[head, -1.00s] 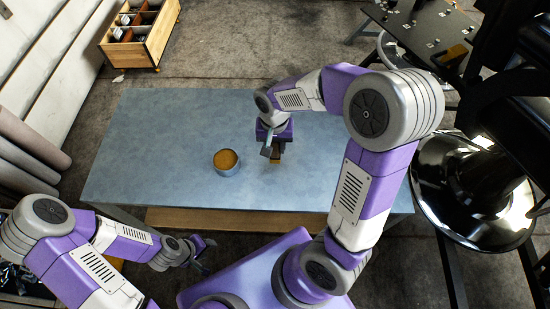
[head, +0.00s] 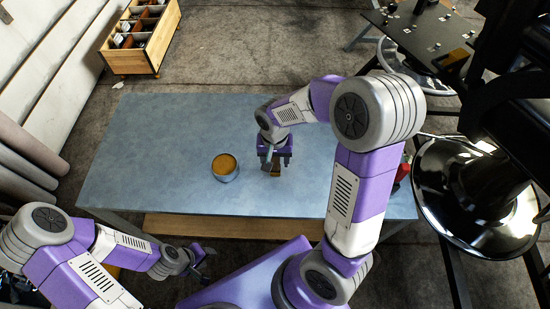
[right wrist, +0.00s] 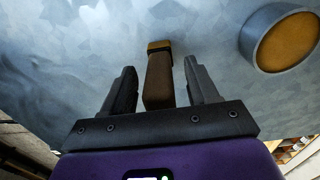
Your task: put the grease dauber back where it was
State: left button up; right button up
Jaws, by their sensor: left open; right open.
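The grease dauber (head: 276,172), a small brown block with an orange-yellow end, is at the table's middle, right of the grease tin. My right gripper (head: 275,163) is over it, open. In the right wrist view the dauber (right wrist: 160,80) lies between the two spread fingers (right wrist: 163,85), with a visible gap on the right; its orange end points away from the gripper. The round grey tin (head: 225,176) holds orange-brown grease and also shows in the right wrist view (right wrist: 248,40). My left gripper (head: 207,254) is open and empty, off the table's front edge.
The blue-grey table (head: 150,150) is clear on its left side. A red object (head: 402,171) is at its right edge, partly hidden by my right arm. A wooden crate (head: 140,60) with compartments stands behind left. A shiny black round base (head: 470,190) is at right.

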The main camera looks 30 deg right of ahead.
jog(key=shift+r, duration=0.1)
pick_arm(q)
notch_tip(320, 180, up, 4)
jog(key=p, duration=0.4)
jog(key=shift+r, duration=0.15)
pick_arm(e)
notch_tip(320, 180, up, 12)
jog(key=shift+a+f, duration=0.1)
